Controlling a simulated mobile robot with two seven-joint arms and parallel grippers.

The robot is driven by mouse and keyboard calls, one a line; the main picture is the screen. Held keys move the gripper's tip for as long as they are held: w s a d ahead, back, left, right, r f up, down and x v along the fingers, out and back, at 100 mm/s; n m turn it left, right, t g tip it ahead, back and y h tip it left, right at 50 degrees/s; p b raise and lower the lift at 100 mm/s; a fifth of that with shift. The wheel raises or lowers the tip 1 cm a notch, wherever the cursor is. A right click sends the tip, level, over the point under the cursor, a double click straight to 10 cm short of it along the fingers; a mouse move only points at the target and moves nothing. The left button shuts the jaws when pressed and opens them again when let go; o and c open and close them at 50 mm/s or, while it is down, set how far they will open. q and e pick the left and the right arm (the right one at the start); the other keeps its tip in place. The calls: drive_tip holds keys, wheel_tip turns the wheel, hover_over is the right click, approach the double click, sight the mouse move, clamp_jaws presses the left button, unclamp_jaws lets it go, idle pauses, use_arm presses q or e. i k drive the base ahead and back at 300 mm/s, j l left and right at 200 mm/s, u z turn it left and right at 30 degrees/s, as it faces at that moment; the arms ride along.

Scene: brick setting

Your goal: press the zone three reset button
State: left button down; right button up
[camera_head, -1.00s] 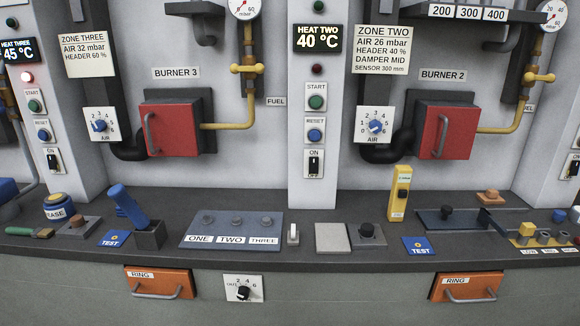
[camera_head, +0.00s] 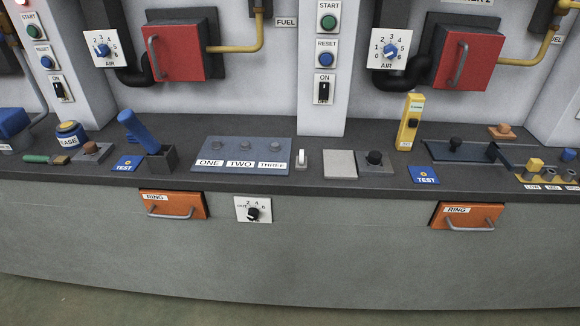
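Two wall pillars carry reset buttons. The left pillar's blue reset button (camera_head: 46,62) sits under a RESET label, below a green START button (camera_head: 33,31) and above an ON switch (camera_head: 62,91). The middle pillar's blue reset button (camera_head: 325,60) has a green START button (camera_head: 328,22) above it and an ON/OFF switch (camera_head: 323,89) below. The heat displays and zone plaques are outside the present view; earlier, HEAT THREE showed on the left pillar and HEAT TWO on the middle one. Neither of my grippers is in view.
A dark counter ledge (camera_head: 270,192) runs below the pillars. It holds a blue-handled lever (camera_head: 138,131), a ONE-TWO-THREE panel (camera_head: 213,147), a yellow upright device (camera_head: 409,122) and a blue EASE pot (camera_head: 71,134). Two orange RING drawers (camera_head: 190,203) (camera_head: 485,213) are in the front. Floor shows at lower left.

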sight(45, 62)
drive_tip(key=u, duration=1.35)
